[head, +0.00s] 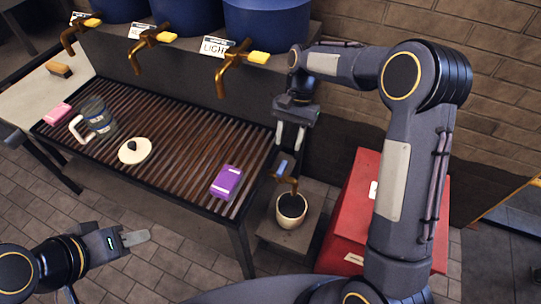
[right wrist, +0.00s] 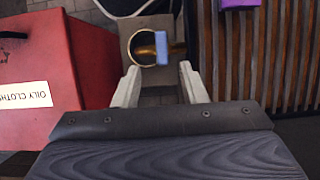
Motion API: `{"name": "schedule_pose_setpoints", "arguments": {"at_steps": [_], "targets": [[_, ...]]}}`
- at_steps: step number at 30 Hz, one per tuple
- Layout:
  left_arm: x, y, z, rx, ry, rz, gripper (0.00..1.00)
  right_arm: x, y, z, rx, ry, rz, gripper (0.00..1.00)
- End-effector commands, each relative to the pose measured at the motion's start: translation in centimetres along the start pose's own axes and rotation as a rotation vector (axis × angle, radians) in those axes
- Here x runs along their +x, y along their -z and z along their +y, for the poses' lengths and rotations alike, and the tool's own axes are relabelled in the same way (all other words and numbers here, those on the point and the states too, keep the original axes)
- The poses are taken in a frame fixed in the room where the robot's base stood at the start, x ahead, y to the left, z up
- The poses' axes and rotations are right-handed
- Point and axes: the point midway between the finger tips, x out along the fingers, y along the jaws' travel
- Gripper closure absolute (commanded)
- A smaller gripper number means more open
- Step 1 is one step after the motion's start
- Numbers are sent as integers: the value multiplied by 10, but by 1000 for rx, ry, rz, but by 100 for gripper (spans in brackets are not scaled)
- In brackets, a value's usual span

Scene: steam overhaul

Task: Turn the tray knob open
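The tray knob is a small blue handle (head: 283,167) on a brass drain tap (head: 288,181) at the right end of the slatted tray (head: 85,138). It also shows in the right wrist view (right wrist: 161,47), lengthwise, in line with the gap between my fingers. My right gripper (head: 289,146) is open and empty, fingers pointing down just above the knob; I see no contact. Its two pale fingers stand apart in the right wrist view (right wrist: 160,68). My left gripper (head: 140,237) is low at the front left, away from the tray, and its finger gap is not clear.
A cream pot (head: 284,219) with a dark inside stands under the tap on a low grey block (head: 275,236). A red bin (head: 345,218) labelled oily cloths stands to its right. A purple box (head: 227,182), a white lid (head: 134,151) and a mug (head: 98,117) are on the slats.

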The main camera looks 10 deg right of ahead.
Motion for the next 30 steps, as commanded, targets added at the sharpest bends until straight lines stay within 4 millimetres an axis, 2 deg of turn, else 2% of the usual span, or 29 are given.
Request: {"name": "schedule_pose_setpoints", "arguments": {"at_steps": [5, 12, 16, 21, 28, 30], "targets": [[1, 0, 0, 0, 0, 0, 64, 16, 2, -2, 8, -12, -8, 62], [2, -1, -1, 0, 0, 0, 64, 56, 1, -1, 7, -11, -8, 62], [2, -1, -1, 0, 0, 0, 64, 72, 1, -2, 6, -11, -7, 62], [2, -1, -1, 0, 0, 0, 64, 81, 1, -2, 5, -8, -6, 62], [2, -1, -1, 0, 0, 0, 64, 82, 1, -2, 5, -8, -5, 62], [2, -1, -1, 0, 0, 0, 64, 81, 1, -2, 5, -8, -5, 70]]}}
